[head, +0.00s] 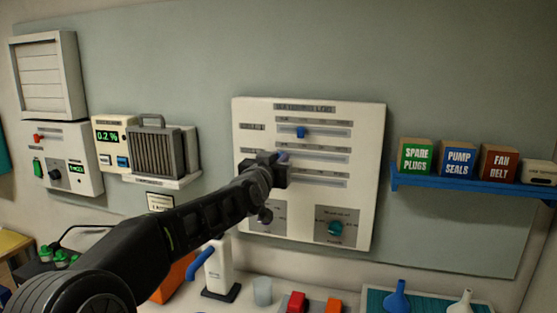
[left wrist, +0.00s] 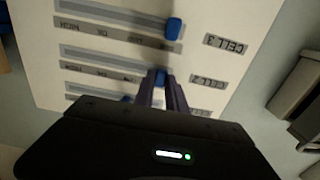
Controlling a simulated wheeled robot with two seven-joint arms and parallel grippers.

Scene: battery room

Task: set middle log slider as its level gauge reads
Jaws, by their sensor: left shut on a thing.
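The white log panel (head: 370,150) is on the wall with three horizontal slider rows. In the left wrist view it shows upside down, with labels CELL 3 and CELL 2 (left wrist: 207,82). My left gripper (head: 284,165) is at the middle row, its fingers (left wrist: 160,90) shut on the blue middle slider knob (left wrist: 161,75). That knob stands a little in from the label end of its track. The top slider's blue knob (head: 300,132) and the CELL 3 knob (left wrist: 174,28) stand free. The gripper hides part of the lower rows. I cannot make out a level gauge reading.
A teal dial (head: 335,228) sits low on the panel. A blue shelf (head: 460,187) with small boxes is at right; grey wall units (head: 155,150) are at left. Below, a counter holds a white dispenser (head: 219,268), a cup (head: 262,291) and red and orange blocks.

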